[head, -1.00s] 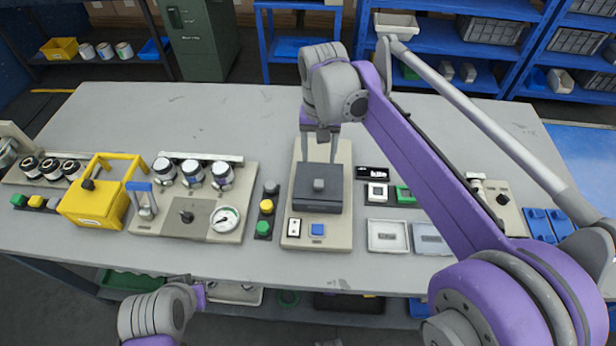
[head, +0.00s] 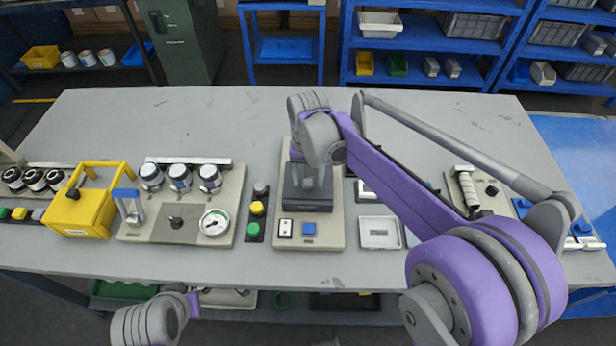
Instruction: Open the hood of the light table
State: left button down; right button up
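The light table (head: 335,236) is a beige base near the middle of the workbench, with a white switch (head: 284,229) and a blue button (head: 309,229) at its front. Its dark grey hood (head: 307,206) lies down on the base. My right gripper (head: 309,182) is low over the hood, at its top knob. My wrist covers the back of the hood and most of the fingers, so I cannot tell whether they are closed on the knob. My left gripper (head: 191,302) is below the bench's front edge, mostly hidden by its wrist.
Left of the light table stand a button strip (head: 256,210), a gauge panel (head: 214,222) with several metal-capped jars, and a yellow box (head: 80,212). A white tray (head: 379,232) lies to the right, partly near my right arm. The back of the bench (head: 200,115) is clear.

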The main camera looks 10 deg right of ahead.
grip_shut()
dwell(1.2)
